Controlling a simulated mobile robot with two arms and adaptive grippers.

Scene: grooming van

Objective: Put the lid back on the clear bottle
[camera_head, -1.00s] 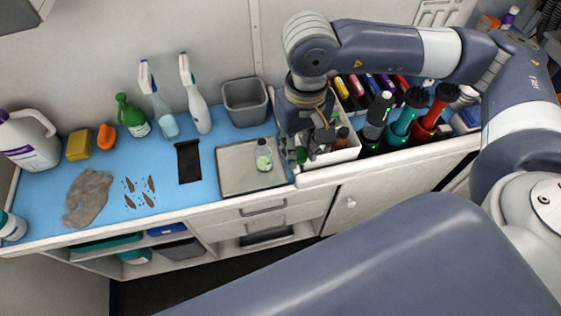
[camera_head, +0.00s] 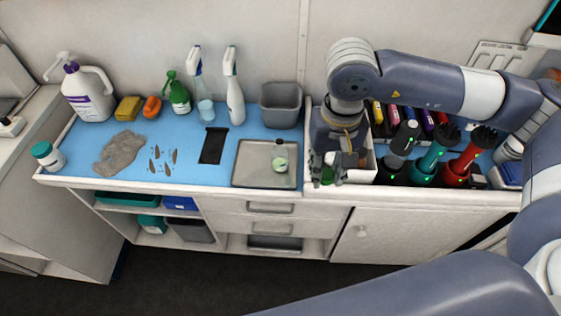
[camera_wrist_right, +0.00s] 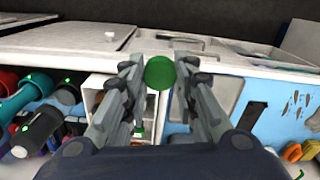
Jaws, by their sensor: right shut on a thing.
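The clear bottle (camera_head: 280,160), with pale green liquid in it, stands upright on the grey metal tray (camera_head: 250,178) in the head view. My right gripper (camera_head: 328,178) points down at the left front of the white bin, to the right of the bottle and apart from it. It is shut on a round green lid (camera_wrist_right: 160,73), which shows between the fingertips in the wrist view. In the head view only a bit of green shows between the fingers. I cannot make out the bottle in the wrist view. My left gripper is not in view.
The white bin (camera_head: 358,176) holds small bottles, partly hidden by my gripper. Upright clippers and brushes (camera_head: 434,155) stand to its right. A grey bin (camera_head: 281,106) is behind the tray. Spray bottles (camera_head: 234,98) stand along the wall. A black strip (camera_head: 213,146) lies left of the tray.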

